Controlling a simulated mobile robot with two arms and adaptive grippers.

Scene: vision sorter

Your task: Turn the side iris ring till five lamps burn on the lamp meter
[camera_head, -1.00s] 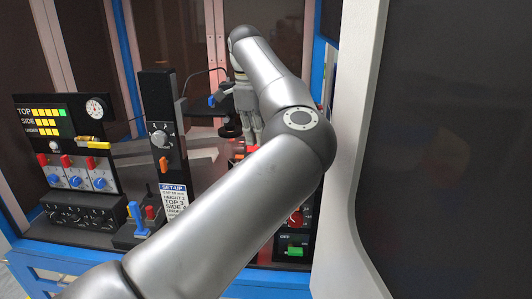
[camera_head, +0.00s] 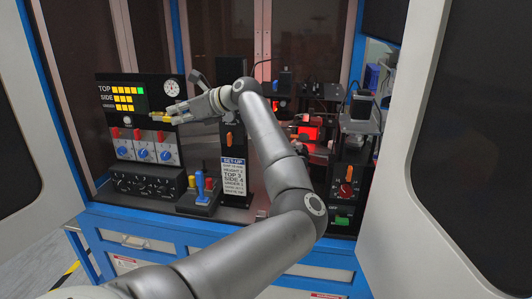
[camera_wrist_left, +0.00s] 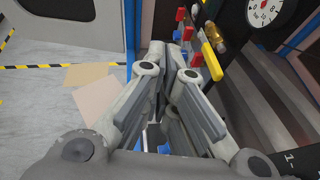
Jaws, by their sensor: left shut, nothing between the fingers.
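The lamp meter (camera_head: 125,98) is on the black panel at the left. Its TOP row shows several yellow lamps and a green one at the end. Its SIDE row shows yellow lamps, too small to count surely. My left gripper (camera_head: 184,112) is shut and empty, in front of the panel's right edge, near a yellow cylinder (camera_head: 160,118). I cannot make out the side iris ring; my arm covers part of the middle. My right gripper is out of view.
A round dial (camera_head: 172,89) is beside the meter. Red switches and blue knobs (camera_head: 144,154) are below it. A SET-UP card (camera_head: 233,180) stands at the centre. Red-lit apparatus (camera_head: 308,130) and a control post (camera_head: 347,190) stand right. An open cabinet door (camera_head: 425,170) bounds the right.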

